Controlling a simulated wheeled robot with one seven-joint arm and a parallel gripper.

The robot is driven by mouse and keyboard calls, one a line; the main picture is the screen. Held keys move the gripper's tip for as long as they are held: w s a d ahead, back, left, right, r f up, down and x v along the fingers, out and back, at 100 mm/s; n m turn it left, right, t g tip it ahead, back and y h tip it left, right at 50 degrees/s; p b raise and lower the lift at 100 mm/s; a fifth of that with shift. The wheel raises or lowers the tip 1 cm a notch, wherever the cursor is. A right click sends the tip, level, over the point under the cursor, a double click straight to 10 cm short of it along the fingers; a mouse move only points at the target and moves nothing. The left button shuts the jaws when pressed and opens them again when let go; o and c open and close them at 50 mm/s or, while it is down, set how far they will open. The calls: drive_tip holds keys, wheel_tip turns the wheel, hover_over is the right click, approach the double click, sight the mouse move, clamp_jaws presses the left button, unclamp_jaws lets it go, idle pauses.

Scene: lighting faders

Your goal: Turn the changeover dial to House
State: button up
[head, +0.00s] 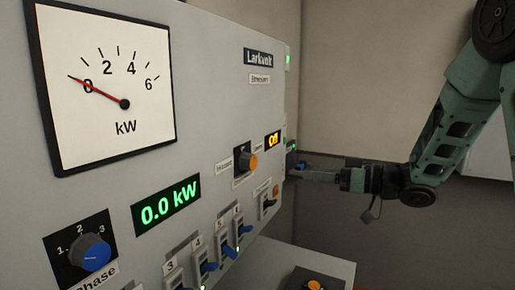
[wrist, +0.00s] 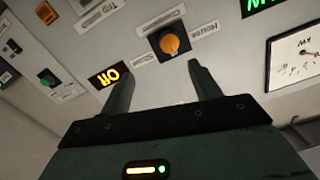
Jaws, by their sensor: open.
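The changeover dial is an orange knob on a black plate (head: 243,160), right of the middle of the grey panel; it also shows in the wrist view (wrist: 170,43). A label reading House (head: 223,165) sits at its left; in the upside-down wrist view this label (wrist: 205,31) is at the right. I cannot tell exactly where the knob points. A small amber display reading Off (head: 272,140) is at its upper right. My gripper (wrist: 162,75) is open and empty. In the wrist view the dial lies beyond and between the fingertips, apparently untouched. In the head view my gripper is right of the dial.
The panel carries a kW meter (head: 105,82), a green 0.0 kW display (head: 166,204), a blue phase knob (head: 91,252) and several blue switches below the dial. A lower box with an orange knob (head: 313,285) stands at the bottom right.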

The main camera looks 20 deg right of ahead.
sight(255, 161)
drive_tip(key=shift+y, duration=0.5)
drive_tip(key=p+x, duration=0.2)
drive_tip(key=x, duration=0.2)
drive_tip(key=r+p+x, duration=0.1)
drive_tip(key=p+x, duration=0.1)
drive_tip(key=x, duration=0.3)
drive_tip(key=p+x, duration=0.2)
drive_tip(key=x, duration=0.3)
drive_tip(key=shift+s+a+r, duration=0.1)
drive_tip(key=shift+a+r, duration=0.05)
drive_tip(key=shift+a, duration=0.15)
drive_tip(key=shift+w+a, duration=0.4)
drive_tip(key=shift+a, duration=0.05)
drive_tip(key=c, duration=1)
